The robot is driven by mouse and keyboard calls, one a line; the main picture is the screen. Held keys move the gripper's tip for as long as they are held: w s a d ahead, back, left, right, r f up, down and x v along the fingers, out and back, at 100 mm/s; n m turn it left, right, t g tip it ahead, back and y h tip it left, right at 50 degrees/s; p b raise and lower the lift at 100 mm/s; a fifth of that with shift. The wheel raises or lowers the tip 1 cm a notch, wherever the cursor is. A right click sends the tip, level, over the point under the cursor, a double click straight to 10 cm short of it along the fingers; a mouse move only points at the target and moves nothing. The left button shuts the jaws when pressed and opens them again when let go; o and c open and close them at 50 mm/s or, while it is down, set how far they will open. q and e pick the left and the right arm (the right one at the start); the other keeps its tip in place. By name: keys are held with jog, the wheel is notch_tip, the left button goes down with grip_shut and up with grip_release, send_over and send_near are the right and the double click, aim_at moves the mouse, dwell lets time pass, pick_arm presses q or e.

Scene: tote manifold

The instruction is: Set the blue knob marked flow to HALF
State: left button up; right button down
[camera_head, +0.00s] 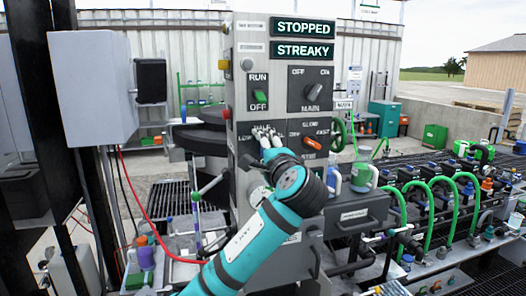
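A grey control panel (280,72) stands upright in the middle. The teal and black arm, which comes in from the lower left, reaches up to its lower left dial. My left gripper (266,138) has its pale fingers at that dial, in front of the panel face. The dial's labels are partly covered; "LOW" shows at the left and part of "HALF" above the fingers. The blue knob itself is hidden behind the fingers and wrist, so its setting and any contact cannot be seen. Finger opening is unclear. My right gripper is not in view.
An orange knob (311,143) marked slow to fast sits right of the gripper. Above are a dark MAIN knob (312,91) and a green RUN switch (260,97). Signs read STOPPED (304,28) and STREAKY (304,50). Green hoses (440,212) crowd the right.

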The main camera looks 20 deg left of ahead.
pick_arm(q)
jog(key=v, duration=1.1)
jog(key=shift+d, duration=0.1)
jog(key=w+f+m+g+h, duration=0.15)
jog(key=w+f, duration=0.35)
jog(key=f, duration=1.1)
jog(key=w+f+m+g+h, duration=0.1)
jog(key=w+f+g+h, duration=0.2)
jog(key=f, duration=1.2)
notch_tip(320, 180, down, 17)
jog(key=s+a+g+h+b, duration=0.1)
jog(key=s+a+h, duration=0.1)
jog(key=s+a+f+n+g+h, duration=0.1)
jog(key=s+a+f+n+g, duration=0.15)
jog(key=s+f, duration=1.25)
jog(key=s+a+f+n+g+h, duration=0.1)
jog(key=s+f+n+g+h, duration=0.15)
jog(key=s+f, duration=1.3)
jog(key=s+a+f+n+g, duration=0.1)
jog(key=s+f, duration=0.3)
jog(key=s, duration=0.4)
jog(key=s+a+f+n+g+b, duration=0.1)
jog(key=s+f+n, duration=0.2)
jog(key=s, duration=0.6)
jog(key=s+a+f+n+g, duration=0.1)
jog(key=s+a+f+n, duration=0.1)
jog(key=s+f, duration=0.5)
jog(key=shift+s, duration=1.2)
